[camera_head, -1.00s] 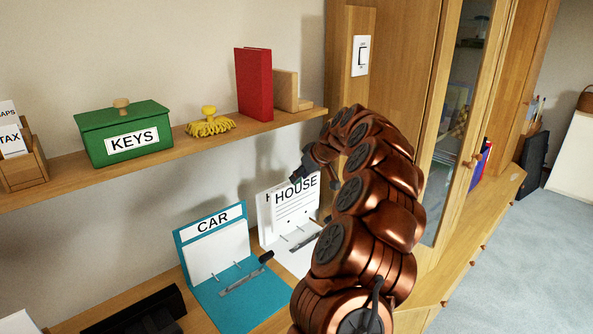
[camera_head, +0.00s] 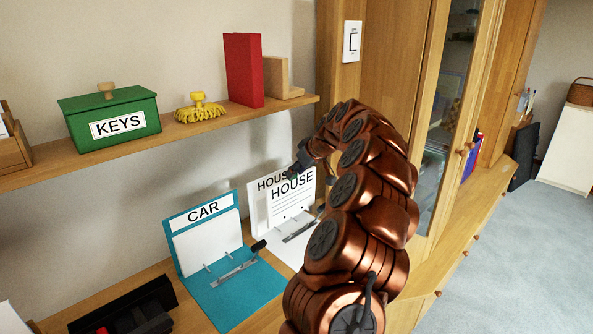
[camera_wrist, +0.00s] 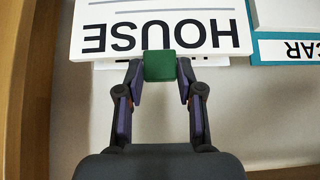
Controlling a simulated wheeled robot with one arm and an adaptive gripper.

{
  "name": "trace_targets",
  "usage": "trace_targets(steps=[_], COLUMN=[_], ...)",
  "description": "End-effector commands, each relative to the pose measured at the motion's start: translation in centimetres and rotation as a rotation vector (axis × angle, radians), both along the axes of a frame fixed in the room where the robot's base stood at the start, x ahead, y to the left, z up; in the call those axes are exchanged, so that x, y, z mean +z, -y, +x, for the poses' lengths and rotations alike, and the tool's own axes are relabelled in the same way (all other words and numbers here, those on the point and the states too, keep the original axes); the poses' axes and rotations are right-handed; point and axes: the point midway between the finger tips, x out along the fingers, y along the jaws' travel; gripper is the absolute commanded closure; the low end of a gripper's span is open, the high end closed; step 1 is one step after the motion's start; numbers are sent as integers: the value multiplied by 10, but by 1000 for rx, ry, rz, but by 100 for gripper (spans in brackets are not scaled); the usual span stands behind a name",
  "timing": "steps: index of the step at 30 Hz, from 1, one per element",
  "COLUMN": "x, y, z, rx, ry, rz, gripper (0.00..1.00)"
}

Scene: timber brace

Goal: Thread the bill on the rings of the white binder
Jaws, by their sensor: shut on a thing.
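The bill (camera_head: 291,200) is a white sheet with the word HOUSE and printed lines. My gripper (camera_head: 299,170) is shut on a green block (camera_wrist: 160,66) at the bill's top edge. The bill hangs upright in front of the white binder (camera_head: 256,212), whose upright cover shows part of its own HOUSE label above the bill. The binder's rings and dark lever (camera_head: 299,231) lie at the bill's lower edge, and my arm partly covers that area. I cannot tell whether the bill touches the rings. In the wrist view the bill (camera_wrist: 210,15) appears upside down.
A teal CAR binder (camera_head: 232,295) with a lever stands open at left. A black item (camera_head: 125,310) lies further left. A glass-door cabinet stands at right.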

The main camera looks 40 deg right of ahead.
Motion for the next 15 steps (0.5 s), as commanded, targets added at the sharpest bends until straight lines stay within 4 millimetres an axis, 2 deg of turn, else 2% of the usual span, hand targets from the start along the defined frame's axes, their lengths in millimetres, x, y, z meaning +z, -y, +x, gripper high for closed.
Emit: trace_targets(steps=[1,15], x=[-7,-45], y=[0,0], z=[0,1], rx=[0,0], ry=[1,0], rz=[0,-1], gripper=[100,100])
